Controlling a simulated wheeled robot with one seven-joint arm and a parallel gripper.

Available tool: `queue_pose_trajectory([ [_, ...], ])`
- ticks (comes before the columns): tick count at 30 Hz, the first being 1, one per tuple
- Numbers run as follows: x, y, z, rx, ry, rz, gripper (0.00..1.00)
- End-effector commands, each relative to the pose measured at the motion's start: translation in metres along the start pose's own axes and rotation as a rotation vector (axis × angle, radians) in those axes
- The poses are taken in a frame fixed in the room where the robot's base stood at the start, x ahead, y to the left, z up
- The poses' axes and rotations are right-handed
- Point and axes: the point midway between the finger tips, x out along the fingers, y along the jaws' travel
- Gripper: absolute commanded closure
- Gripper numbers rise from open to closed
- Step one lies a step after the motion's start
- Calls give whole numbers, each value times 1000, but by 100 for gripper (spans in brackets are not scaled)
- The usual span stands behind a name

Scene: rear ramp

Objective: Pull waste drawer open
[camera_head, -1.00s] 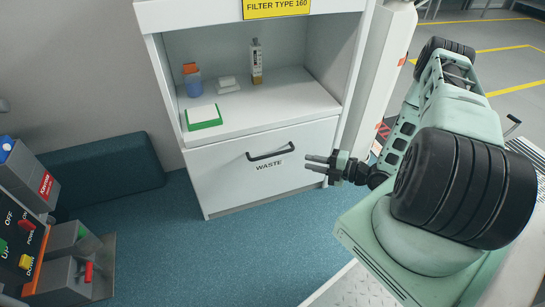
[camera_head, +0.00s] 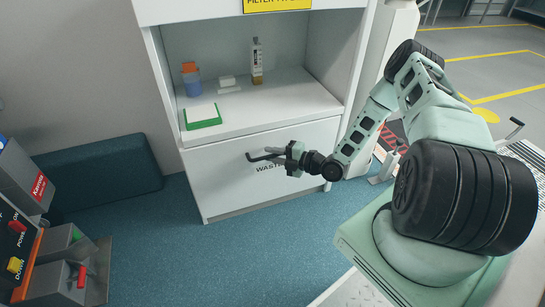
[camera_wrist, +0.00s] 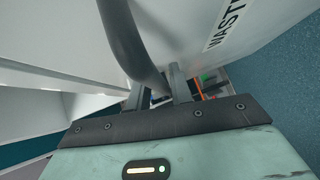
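The white waste drawer (camera_head: 225,187) is the lower front of the white cabinet, and its front looks flush with the cabinet. Its dark bar handle (camera_head: 256,156) is partly hidden by my gripper (camera_head: 272,153), which is at the handle. The "WASTE" label (camera_head: 268,168) below is partly covered. In the wrist view the handle (camera_wrist: 128,40) curves down from the top toward the space between my two fingers (camera_wrist: 157,88). The fingers are apart, with a gap showing between them. I cannot tell whether either finger touches the bar.
The shelf (camera_head: 275,103) above the drawer holds a blue bottle with an orange cap (camera_head: 192,82), a green-edged pad (camera_head: 203,116) and a brown-and-white bottle (camera_head: 257,62). The blue floor (camera_head: 180,250) before the drawer is clear. A control box (camera_head: 15,245) stands at left.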

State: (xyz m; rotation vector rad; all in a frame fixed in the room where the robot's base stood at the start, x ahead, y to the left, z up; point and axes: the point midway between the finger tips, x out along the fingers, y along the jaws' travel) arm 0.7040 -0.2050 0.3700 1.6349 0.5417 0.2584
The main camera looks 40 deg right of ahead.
Motion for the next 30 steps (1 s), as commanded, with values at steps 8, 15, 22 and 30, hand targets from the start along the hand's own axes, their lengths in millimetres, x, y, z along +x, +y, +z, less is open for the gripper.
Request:
queue_pose_trajectory([
  [8, 0, 0, 0, 0, 0, 1, 100],
  [15, -3, 1, -3, 0, 1, 1, 100],
  [22, -29, -3, -29, 6, 1, -1, 100],
  [30, -86, -18, -87, 9, 1, -2, 100],
])
